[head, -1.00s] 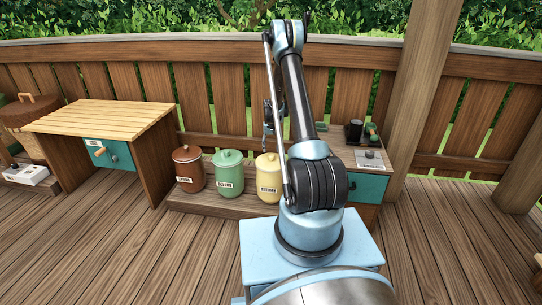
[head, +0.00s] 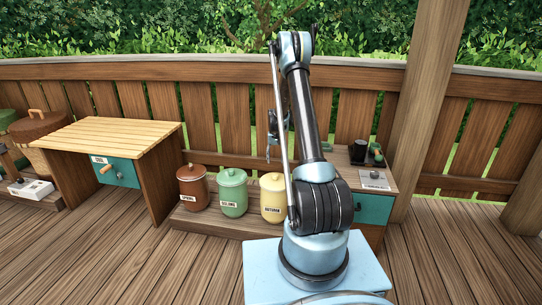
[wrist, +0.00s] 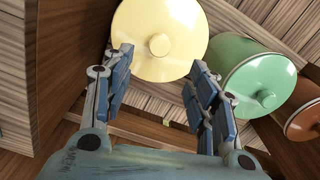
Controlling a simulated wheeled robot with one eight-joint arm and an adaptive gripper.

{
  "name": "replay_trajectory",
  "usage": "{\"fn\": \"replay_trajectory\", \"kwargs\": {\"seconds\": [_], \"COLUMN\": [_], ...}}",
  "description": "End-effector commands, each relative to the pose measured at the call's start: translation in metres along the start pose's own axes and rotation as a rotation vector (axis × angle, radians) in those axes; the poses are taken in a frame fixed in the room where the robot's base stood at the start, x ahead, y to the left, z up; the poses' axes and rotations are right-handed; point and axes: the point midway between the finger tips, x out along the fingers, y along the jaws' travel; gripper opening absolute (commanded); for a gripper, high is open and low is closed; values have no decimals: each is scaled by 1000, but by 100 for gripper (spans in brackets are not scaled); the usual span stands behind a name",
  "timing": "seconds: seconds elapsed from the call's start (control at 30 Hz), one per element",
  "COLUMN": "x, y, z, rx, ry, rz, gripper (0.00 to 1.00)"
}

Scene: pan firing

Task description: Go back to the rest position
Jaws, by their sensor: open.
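My gripper (wrist: 160,62) is open and empty in the wrist view, its two blue-padded fingers spread apart. Beyond the fingers is the lidded yellow canister (wrist: 160,42), with nothing between the jaws. In the head view my arm stands raised and folded, and my gripper (head: 272,138) hangs pointing down behind it, partly hidden by the arm. It is above and behind the yellow canister (head: 272,198) in the picture. The green canister (head: 232,193) and the brown-orange canister (head: 193,188) stand to its left, all lidded and upright on a low wooden shelf (head: 200,222).
A slatted wooden table (head: 110,137) with a teal drawer (head: 115,171) stands at left. At right is a cabinet with a teal front (head: 373,208), bearing a black cup (head: 358,152). A post (head: 432,95) and fence stand behind. The deck (head: 120,260) in front is clear.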

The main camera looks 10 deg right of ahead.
Motion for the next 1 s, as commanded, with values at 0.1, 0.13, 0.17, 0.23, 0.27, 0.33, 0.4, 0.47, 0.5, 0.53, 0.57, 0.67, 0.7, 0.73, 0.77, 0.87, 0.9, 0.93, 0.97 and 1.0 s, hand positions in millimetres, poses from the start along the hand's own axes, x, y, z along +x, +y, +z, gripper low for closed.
{"fn": "replay_trajectory", "kwargs": {"seconds": [0.1,0.13,0.17,0.23,0.27,0.33,0.4,0.47,0.5,0.53,0.57,0.67,0.7,0.73,0.77,0.87,0.9,0.93,0.97,1.0], "x": [-14,-19,-26,-44,-53,-72,-91,-106,-117,-124,-131,-154,-163,-170,-176,-196,-203,-209,-214,-220], "y": [1,1,1,2,2,3,4,6,6,7,7,9,10,11,11,13,14,15,16,16], "z": [6,8,11,19,23,33,43,53,60,65,71,89,97,103,108,129,137,144,150,159], "rx": [-2,-3,-3,-6,-8,-11,-14,-17,-19,-20,-21,-25,-27,-28,-29,-34,-36,-37,-38,-40], "ry": [3,4,5,10,12,17,23,27,30,32,34,40,43,46,48,56,59,61,63,65], "rz": [0,0,-1,-1,-1,-2,-2,-2,-3,-3,-3,-3,-4,-4,-4,-4,-5,-5,-5,-5], "gripper": [53,53,53,53,53,53,53,53,53,53,53,53,53,53,53,53,53,53,53,53]}}
